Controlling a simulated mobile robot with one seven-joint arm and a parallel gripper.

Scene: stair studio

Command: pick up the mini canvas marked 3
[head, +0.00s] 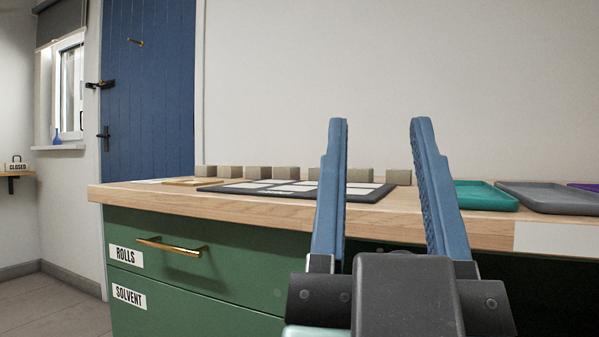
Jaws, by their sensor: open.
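Several flat whitish pieces (294,188), which may be the mini canvases, lie on a dark mat (212,188) on the wooden worktop. I see the worktop almost edge-on, so I cannot read any number or tell which piece is marked 3. My gripper (379,125) is open and empty, its two blue fingers pointing up in front of the worktop. The left finger hides part of the mat and some of the pieces. The gripper stands nearer to me than the mat and touches nothing that I can see.
A row of several grey-beige blocks (285,173) stands behind the mat. A teal tray (485,196) and a grey tray (550,198) lie at right, with a purple thing (585,187) beyond. The worktop (140,192) tops a green cabinet (190,300) with a brass handle (168,245).

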